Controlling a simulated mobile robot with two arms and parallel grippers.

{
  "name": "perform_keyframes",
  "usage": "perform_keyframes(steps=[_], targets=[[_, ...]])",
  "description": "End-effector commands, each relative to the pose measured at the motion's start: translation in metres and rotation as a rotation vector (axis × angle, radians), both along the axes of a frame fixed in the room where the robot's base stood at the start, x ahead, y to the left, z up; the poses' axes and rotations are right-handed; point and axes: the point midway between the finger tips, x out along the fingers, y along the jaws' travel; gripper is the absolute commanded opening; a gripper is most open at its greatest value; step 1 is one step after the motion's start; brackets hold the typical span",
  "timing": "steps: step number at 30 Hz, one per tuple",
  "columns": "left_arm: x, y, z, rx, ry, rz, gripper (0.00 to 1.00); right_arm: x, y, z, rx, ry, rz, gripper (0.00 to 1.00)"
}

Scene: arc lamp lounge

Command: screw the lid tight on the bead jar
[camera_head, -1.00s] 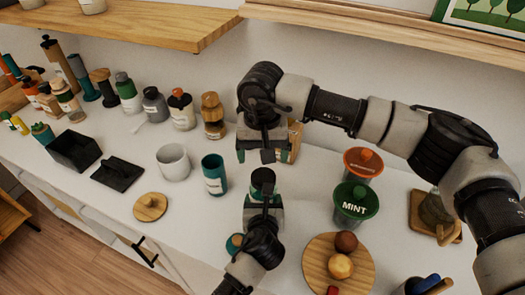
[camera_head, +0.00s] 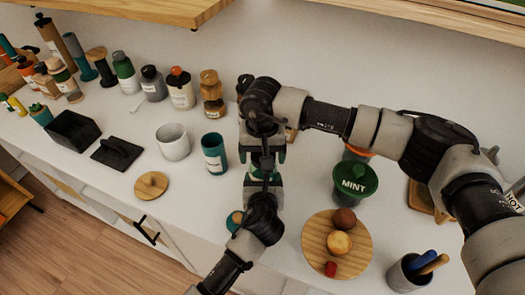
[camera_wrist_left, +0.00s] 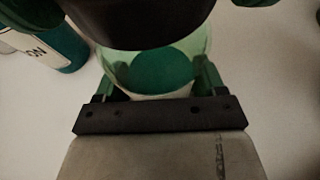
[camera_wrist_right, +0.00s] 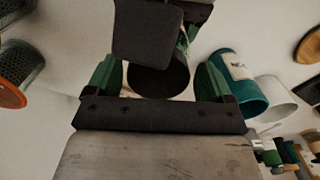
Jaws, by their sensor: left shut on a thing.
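The bead jar (camera_wrist_left: 158,70) is clear with green beads inside, and its black lid (camera_wrist_left: 135,25) sits on top. My left gripper (camera_head: 264,187) is shut on the jar's body from the front, with a finger on each side in the left wrist view. My right gripper (camera_head: 264,152) is right above the jar, pointing down. Its green fingers stand apart on either side of the dark lid (camera_wrist_right: 158,82) in the right wrist view, with small gaps showing. How tight the lid sits cannot be told; the grippers hide most of the jar in the head view.
A teal cup (camera_head: 214,153) and a white cup (camera_head: 173,141) stand left of the jar. A green-lidded MINT jar (camera_head: 354,181) and a round wooden board (camera_head: 325,247) are to the right. A wooden lid (camera_head: 152,185) lies front left. Several bottles line the back.

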Motion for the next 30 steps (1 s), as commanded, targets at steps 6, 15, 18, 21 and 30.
perform_keyframes(steps=[6,15,18,21,30], targets=[[0.0002,-0.0002,0.0008,0.000,-0.002,-0.001,0.04,-0.0001,0.0003,0.0004,0.000,0.000,0.000,0.49],[0.0001,-0.0008,0.0009,0.000,-0.002,-0.002,0.04,-0.0002,0.0009,0.0006,0.001,0.000,-0.133,0.34],[0.0000,-0.0010,0.0010,0.000,-0.002,-0.003,0.04,0.0000,0.0011,0.0006,-0.001,0.000,-0.305,0.34],[0.0000,-0.0013,0.0010,0.001,-0.002,-0.004,0.04,0.0002,0.0013,0.0006,-0.003,0.000,-0.457,0.34],[-0.0004,-0.0020,0.0011,0.001,-0.003,-0.006,0.04,0.0004,0.0018,0.0008,-0.003,0.000,-0.591,0.34]])
